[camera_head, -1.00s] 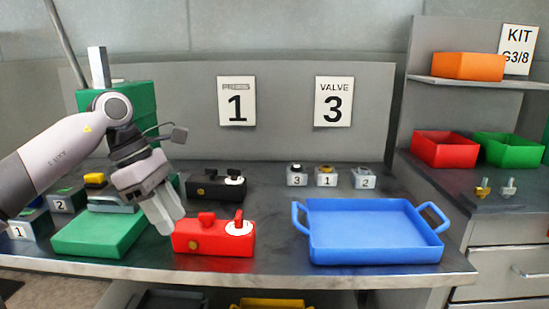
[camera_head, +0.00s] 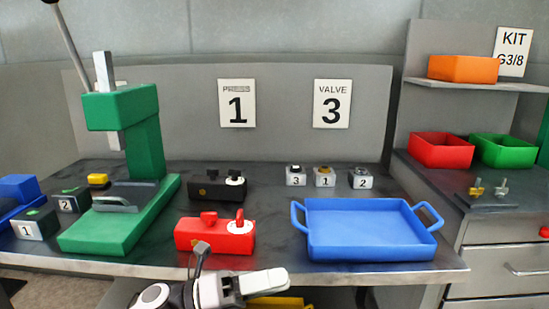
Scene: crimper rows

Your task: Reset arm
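My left gripper (camera_head: 262,283) is low at the front, just in front of the bench edge and below the red valve block (camera_head: 214,235). Its fingers point right and look close together, with nothing visible between them; the exact gap cannot be told. It appears apart from the red block and the blue tray (camera_head: 368,251). My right gripper does not show. The green press (camera_head: 145,145) stands in full view at the left with its lever up.
A black valve block (camera_head: 213,190) stands behind the red one. Small numbered boxes (camera_head: 325,178) stand behind the tray. Numbered boxes (camera_head: 38,226) also sit left of the press. Red (camera_head: 440,150) and green (camera_head: 503,150) bins stand on the right cabinet. A yellow thing (camera_head: 285,303) lies under the bench.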

